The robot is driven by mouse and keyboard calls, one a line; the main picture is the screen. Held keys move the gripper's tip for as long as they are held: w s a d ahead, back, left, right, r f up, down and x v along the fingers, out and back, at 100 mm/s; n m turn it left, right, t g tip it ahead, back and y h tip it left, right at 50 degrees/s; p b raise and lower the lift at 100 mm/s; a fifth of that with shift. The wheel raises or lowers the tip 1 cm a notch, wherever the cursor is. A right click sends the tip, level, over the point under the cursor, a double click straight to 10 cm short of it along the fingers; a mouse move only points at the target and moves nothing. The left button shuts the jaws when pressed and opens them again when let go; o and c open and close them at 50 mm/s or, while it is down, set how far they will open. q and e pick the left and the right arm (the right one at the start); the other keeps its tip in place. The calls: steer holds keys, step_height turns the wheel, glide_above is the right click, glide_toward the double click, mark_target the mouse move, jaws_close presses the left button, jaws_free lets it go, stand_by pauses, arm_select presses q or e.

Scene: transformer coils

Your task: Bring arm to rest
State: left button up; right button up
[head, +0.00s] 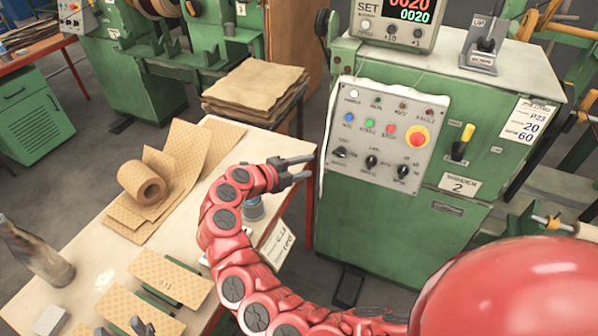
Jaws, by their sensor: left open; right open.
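My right gripper (308,167) is at the end of the red arm that curves in from the lower right. Its two grey fingers are apart and empty, over the right edge of the worktable and just left of the green machine. Only the tips of my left gripper (123,328) show at the bottom left edge. They are apart, over or beside a tan patterned pad on the table; whether they touch it I cannot tell. The rest of my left arm is out of view.
The worktable (75,258) holds a cardboard roll (142,183), patterned pads (168,276), a bottle (35,250) and a small cup (253,209). The green winder (370,225) with its control panel (385,135) stands right of it. A sheet stack (256,88) is behind.

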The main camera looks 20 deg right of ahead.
steer(key=shift+v, duration=1.05)
